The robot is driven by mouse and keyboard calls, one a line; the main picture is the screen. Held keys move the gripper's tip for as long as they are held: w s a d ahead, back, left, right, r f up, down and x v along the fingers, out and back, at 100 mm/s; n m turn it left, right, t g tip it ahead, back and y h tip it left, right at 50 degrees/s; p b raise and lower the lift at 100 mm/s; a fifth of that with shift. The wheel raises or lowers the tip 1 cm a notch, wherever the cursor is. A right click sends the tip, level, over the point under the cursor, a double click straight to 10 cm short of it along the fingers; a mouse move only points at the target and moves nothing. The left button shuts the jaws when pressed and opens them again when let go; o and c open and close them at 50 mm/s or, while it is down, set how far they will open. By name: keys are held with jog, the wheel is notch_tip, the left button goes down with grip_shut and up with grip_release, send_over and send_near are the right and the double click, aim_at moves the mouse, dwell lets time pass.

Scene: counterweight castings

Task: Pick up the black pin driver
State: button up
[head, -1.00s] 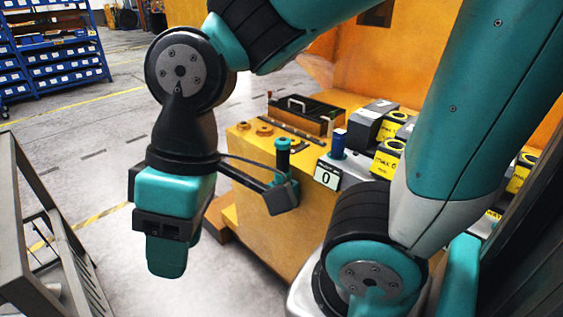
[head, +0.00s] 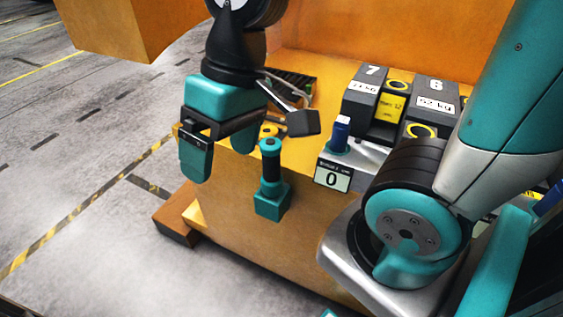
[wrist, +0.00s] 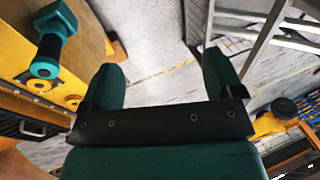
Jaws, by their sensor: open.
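The pin driver (head: 271,175) has a black grip, a teal round cap and a teal block at its lower end. In the wrist view the pin driver (wrist: 51,42) is at the upper left, outside the space between the fingers. My gripper (head: 220,158) is open and empty, to the left of the pin driver and apart from it. In the wrist view the gripper (wrist: 163,78) has its two teal fingers spread, with only floor between them.
A black tray with a handle (wrist: 20,128) lies on the bench. A grey metal frame (wrist: 265,35) shows in the wrist view. Floor at left is clear.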

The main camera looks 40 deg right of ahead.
jog(key=w+d+m+h, duration=0.1)
jog(key=w+d+m, duration=0.7)
jog(key=m, duration=0.1)
jog(key=m+h+p, duration=0.1)
jog(key=m+p, duration=0.1)
jog(key=m, duration=0.8)
send_near(271, 141)
jog(key=shift+m, duration=0.4)
jog(key=f, duration=0.3)
jog(key=a+f+p, duration=0.1)
jog(key=f, duration=0.2)
jog(key=shift+a+f, duration=0.15)
jog(key=shift+f, duration=0.25)
jog(key=shift+a+f+p, duration=0.1)
jog(key=shift+f+p, duration=0.6)
jog(key=shift+f, duration=0.85)
jog(key=shift+a+f+p, duration=0.15)
jog(key=shift+f+p, duration=0.5)
jog(key=shift+f, duration=0.85)
grip_shut()
